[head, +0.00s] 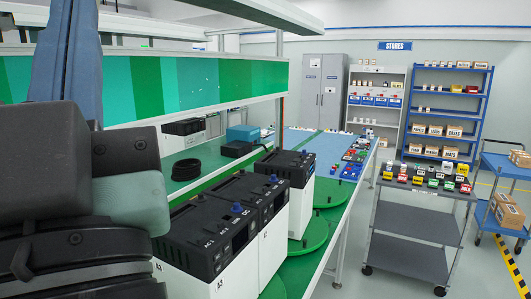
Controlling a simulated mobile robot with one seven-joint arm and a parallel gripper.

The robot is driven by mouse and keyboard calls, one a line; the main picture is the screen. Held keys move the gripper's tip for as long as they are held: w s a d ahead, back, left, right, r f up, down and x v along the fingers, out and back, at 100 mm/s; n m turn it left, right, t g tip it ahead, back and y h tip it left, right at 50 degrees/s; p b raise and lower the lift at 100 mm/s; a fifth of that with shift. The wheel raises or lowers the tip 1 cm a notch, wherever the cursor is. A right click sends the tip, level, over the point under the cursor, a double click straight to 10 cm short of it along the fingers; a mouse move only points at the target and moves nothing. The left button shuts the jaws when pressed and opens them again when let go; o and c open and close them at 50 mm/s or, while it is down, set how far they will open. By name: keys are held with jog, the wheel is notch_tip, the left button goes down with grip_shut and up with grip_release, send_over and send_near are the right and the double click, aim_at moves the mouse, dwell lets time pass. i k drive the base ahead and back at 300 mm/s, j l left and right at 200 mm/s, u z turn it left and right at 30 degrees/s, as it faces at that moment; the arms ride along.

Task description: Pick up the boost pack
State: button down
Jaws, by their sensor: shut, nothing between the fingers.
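No label I can read says boost pack, so I cannot tell which item it is. Candidates are a small flat black box (237,149) and a teal box (243,133) behind it on the green bench. Larger black-topped white units with blue knobs stand nearer: a front one (197,238), one directly beside it (248,192), and one farther right (285,165). Another black-topped unit (183,127) stands at the back left. My dark arm fills the left foreground and hides part of the bench. My gripper's fingers do not show.
Green turntable discs (330,192) lie on the long bench. A coiled black cable (187,169) lies behind the units. An overhead shelf (200,49) runs above. A grey cart (420,210) and blue trolley (510,170) stand right, with open floor between the bench and cart.

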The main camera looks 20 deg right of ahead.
aim_at(447, 167)
jog(key=i+l+z, duration=0.15)
jog(key=l+z, duration=0.25)
jog(key=i+l+z, duration=0.15)
jog(key=z, duration=0.3)
jog(key=i+l+z, duration=0.2)
jog(key=z, duration=0.2)
jog(key=i+l+z, duration=0.15)
jog(key=i+l, duration=0.2)
jog(key=i, duration=0.15)
jog(key=i+l+z, duration=0.2)
jog(key=i, duration=0.3)
jog(key=i+l+z, duration=0.15)
jog(key=i, duration=0.35)
jog(key=i+l, duration=0.15)
jog(key=i, duration=0.3)
jog(key=i+l, duration=0.15)
jog(key=i, duration=0.25)
jog(key=i+l, duration=0.15)
jog(key=i, duration=0.3)
